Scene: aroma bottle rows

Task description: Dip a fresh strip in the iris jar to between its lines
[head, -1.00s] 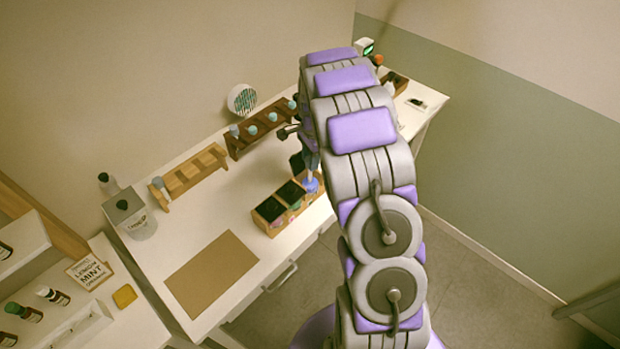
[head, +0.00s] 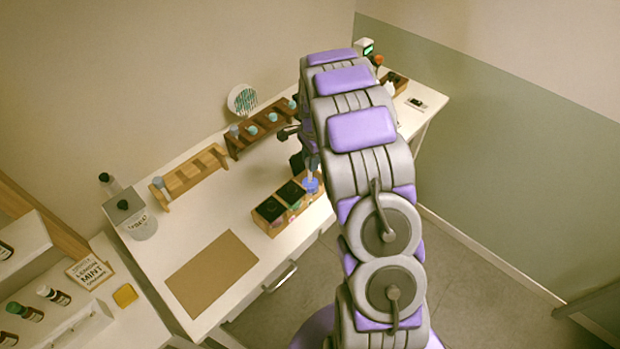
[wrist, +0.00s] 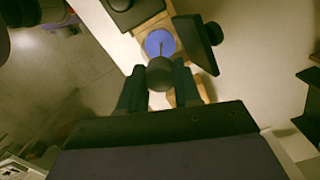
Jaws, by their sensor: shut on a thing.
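My gripper (wrist: 160,88) is shut on a strip holder with a round grey head (wrist: 160,73). A thin dark line runs from this head toward the open blue jar (wrist: 160,42) in the wrist view; how deep the tip sits cannot be told. The blue jar also shows in the head view (head: 311,186), at the right end of a wooden jar box (head: 270,226). A dark lid (wrist: 196,45) stands tilted open beside the blue jar. The other two jars have dark square lids (head: 291,192) shut. Jar names and strip lines are not readable.
A light wooden rack (head: 190,174) holds one grey-blue-topped piece at its left end. A dark rack (head: 235,145) holds several teal-topped pieces. A brown mat (head: 211,273) lies clear at the front. A labelled container (head: 140,225) stands at the left.

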